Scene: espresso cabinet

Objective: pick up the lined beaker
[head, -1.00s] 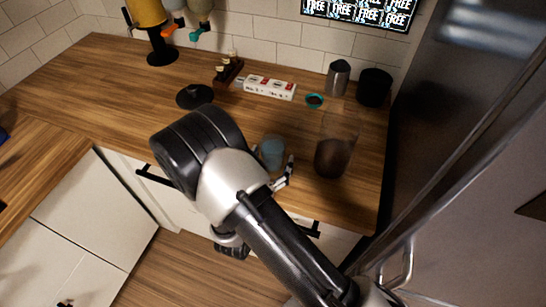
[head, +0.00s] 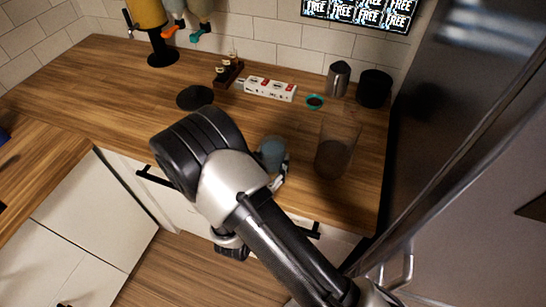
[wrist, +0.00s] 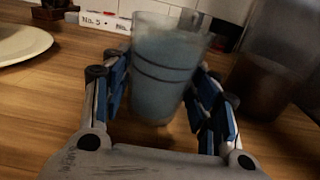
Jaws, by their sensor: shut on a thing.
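The lined beaker (wrist: 164,72) is a translucent, bluish-grey cup with dark lines around its side. It stands upright between the blue-padded fingers of my gripper (wrist: 165,98) in the wrist view. My gripper is shut on it, with a finger along each side. In the head view the beaker (head: 271,152) shows near the counter's front edge, partly hidden by my arm and fingers. I cannot tell whether its base still touches the counter.
A tall clear container with dark contents (head: 334,150) stands close to the right. Behind are a white labelled box (head: 269,89), a teal-rimmed cup (head: 314,102), a metal pitcher (head: 338,78) and a black canister (head: 374,88).

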